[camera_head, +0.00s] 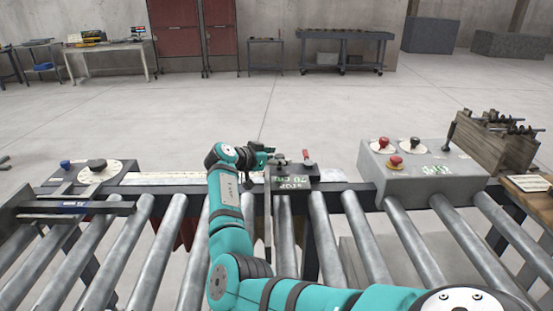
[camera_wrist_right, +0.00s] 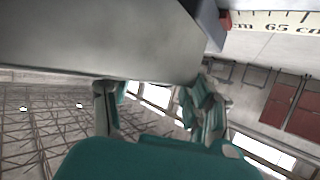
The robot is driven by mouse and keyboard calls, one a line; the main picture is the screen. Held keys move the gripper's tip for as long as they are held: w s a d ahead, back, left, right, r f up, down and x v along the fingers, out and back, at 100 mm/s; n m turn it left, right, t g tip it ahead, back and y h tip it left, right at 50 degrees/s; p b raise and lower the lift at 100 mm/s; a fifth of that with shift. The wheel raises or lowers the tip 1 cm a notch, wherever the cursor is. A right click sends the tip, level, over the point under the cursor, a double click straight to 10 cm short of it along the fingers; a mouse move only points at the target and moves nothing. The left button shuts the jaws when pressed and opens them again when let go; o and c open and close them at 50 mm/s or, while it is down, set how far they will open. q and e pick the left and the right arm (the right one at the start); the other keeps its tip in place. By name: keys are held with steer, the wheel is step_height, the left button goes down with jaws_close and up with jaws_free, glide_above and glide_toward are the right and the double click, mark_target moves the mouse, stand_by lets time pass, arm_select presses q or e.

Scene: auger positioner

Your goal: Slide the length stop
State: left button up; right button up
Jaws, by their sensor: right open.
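The length stop (camera_head: 292,182) is a dark block with a white-on-green label reading "STOP" and a red-handled lever (camera_head: 307,157). It sits on the rail behind the rollers, with a flat grey plate (camera_head: 268,215) reaching forward over them. My right gripper (camera_head: 272,156) is at the block's back left, open, close to its top; whether it touches cannot be told. In the right wrist view a large smooth grey surface (camera_wrist_right: 100,40) fills the top, and my open fingers (camera_wrist_right: 155,107) hold nothing visible. My left gripper is not clearly in view.
A scale (camera_head: 165,179) runs along the rail; the wrist view shows its 65 cm mark (camera_wrist_right: 277,27). A grey control box (camera_head: 425,168) with red and black knobs stands right of the stop. A dial unit (camera_head: 85,173) is at the left. A wooden crate (camera_head: 497,140) holds metal parts.

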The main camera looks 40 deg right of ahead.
steer(key=v, duration=1.2)
steer(key=shift+f, duration=0.1)
